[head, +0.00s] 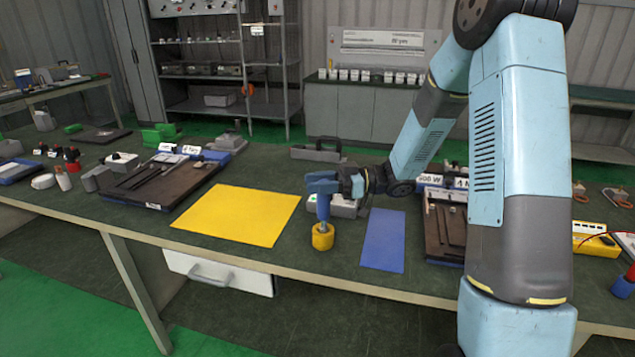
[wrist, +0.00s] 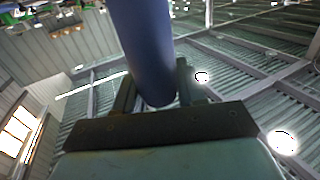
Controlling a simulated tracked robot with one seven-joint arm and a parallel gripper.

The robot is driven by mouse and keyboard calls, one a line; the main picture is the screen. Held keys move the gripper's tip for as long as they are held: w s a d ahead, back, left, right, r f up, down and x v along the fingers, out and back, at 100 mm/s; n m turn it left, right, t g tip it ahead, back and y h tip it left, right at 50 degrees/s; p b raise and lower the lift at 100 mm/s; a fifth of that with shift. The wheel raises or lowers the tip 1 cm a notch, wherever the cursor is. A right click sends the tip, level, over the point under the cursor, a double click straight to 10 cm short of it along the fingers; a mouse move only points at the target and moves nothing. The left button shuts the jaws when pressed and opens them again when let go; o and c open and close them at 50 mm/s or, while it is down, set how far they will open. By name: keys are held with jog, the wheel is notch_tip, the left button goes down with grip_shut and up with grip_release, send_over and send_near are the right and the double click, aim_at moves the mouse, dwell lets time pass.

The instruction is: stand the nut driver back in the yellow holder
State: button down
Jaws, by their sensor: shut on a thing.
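The yellow holder (head: 322,237) is a small round cup on the dark green bench top, between the yellow mat and the blue mat. The nut driver (head: 322,207) has a blue handle and stands about upright, its lower end at the mouth of the holder. I cannot tell how deep it sits. My gripper (head: 323,187) is shut on the blue handle from the right side. In the wrist view the handle (wrist: 145,50) fills the middle, between the fingers (wrist: 155,90). The driver's tip is out of that view.
A yellow mat (head: 240,215) lies left of the holder and a blue mat (head: 383,240) lies right. A grey device (head: 345,206) is just behind. A dark tray (head: 160,180) stands at the left, another dark tray (head: 445,225) at the right. The bench's front edge is near.

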aim_at(319, 219)
jog(key=shift+f, duration=1.6)
jog(key=c, duration=0.6)
grip_release()
jog(key=shift+d, duration=0.1)
jog(key=d, duration=1.3)
jog(key=shift+w+d, duration=0.3)
jog(key=shift+w, duration=0.05)
